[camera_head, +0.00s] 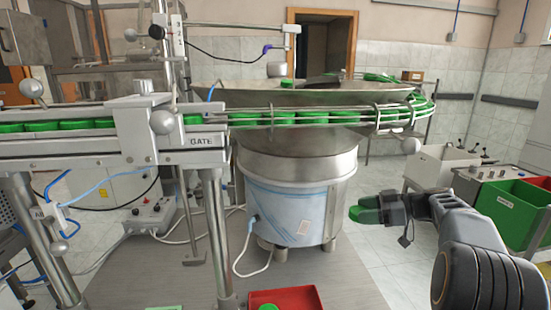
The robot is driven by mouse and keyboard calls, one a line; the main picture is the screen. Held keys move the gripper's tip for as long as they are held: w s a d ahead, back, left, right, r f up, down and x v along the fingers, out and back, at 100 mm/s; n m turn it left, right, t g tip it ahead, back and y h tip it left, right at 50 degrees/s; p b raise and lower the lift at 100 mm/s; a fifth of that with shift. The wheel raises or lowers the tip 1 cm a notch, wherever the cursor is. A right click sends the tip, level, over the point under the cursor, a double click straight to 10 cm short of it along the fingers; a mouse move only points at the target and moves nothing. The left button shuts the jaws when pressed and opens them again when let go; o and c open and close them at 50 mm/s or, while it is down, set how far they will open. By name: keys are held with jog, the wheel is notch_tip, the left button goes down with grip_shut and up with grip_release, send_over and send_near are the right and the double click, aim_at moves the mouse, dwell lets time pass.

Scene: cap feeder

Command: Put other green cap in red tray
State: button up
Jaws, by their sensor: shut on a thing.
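My gripper (378,205) is at the right, shut on a green cap (364,215) and held out in the air over the floor, right of the metal bowl feeder. Its fingers partly hide the cap. The red tray (299,299) is at the bottom centre, cut off by the lower edge of the picture. Another green cap (267,307) shows at its left side, mostly cut off. My gripper is above and to the right of the tray, well apart from it.
A conveyor rail (75,145) with a row of green caps crosses the left and middle, with a gate post. The steel bowl feeder (298,170) stands behind. A green bin (512,208) and a control box (485,178) stand at the right.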

jog(key=s+a+f+m+t+h+p, duration=0.1)
jog(key=s+a+f+t+p, duration=0.1)
jog(key=f+p, duration=0.4)
jog(key=s+a+f+m+t+h+p, duration=0.1)
jog(key=s+a+f+m+p, duration=0.1)
jog(key=s+a+f+p, duration=0.2)
jog(key=a+f+p, duration=0.3)
jog(key=shift+s+f+t, duration=0.2)
jog(key=shift+f+t, duration=0.1)
jog(key=shift+t, duration=0.1)
